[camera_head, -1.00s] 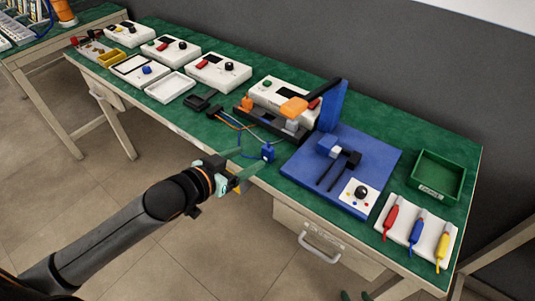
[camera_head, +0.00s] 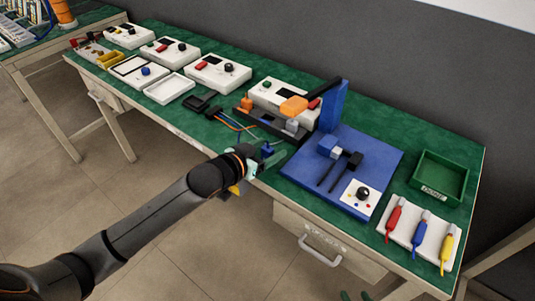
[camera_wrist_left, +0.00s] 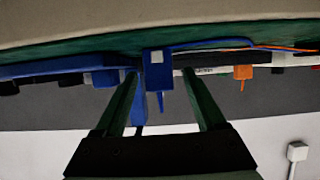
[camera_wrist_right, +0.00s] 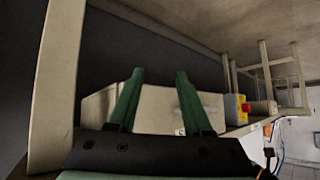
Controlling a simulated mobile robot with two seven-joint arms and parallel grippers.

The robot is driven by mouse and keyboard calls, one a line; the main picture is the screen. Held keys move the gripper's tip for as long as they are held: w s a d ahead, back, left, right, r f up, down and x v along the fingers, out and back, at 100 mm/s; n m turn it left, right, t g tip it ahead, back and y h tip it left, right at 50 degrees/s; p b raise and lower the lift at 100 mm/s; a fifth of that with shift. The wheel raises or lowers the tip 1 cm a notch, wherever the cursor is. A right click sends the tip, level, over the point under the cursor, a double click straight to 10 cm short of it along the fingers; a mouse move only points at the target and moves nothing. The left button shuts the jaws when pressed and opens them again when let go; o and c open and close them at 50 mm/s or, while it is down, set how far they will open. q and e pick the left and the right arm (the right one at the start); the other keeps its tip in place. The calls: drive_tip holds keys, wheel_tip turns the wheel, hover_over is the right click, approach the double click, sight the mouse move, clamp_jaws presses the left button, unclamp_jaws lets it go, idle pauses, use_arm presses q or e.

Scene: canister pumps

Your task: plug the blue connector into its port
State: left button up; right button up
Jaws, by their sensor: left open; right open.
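The blue connector (camera_head: 267,149) is at the front edge of the green-topped bench, with a thin blue cable running back from it. My left gripper (camera_head: 268,158) is open around it. In the left wrist view, the blue connector (camera_wrist_left: 158,65) shows between the two green fingertips (camera_wrist_left: 161,78), with a gap on each side. My right gripper (camera_wrist_right: 160,73) is open and empty; its green tips (camera_head: 356,296) show at the bottom of the head view, below the bench. I cannot tell which opening is the connector's port.
A white pump unit (camera_head: 270,87) with black and orange parts stands behind the connector. A blue board (camera_head: 313,187) lies to the right, then a green tray (camera_head: 466,183) and a white rack (camera_head: 399,239) of coloured plugs. A drawer (camera_head: 305,232) is below the bench.

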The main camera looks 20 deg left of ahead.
use_arm(q)
clamp_jaws()
idle(0.5)
drive_tip(key=shift+r, duration=0.15)
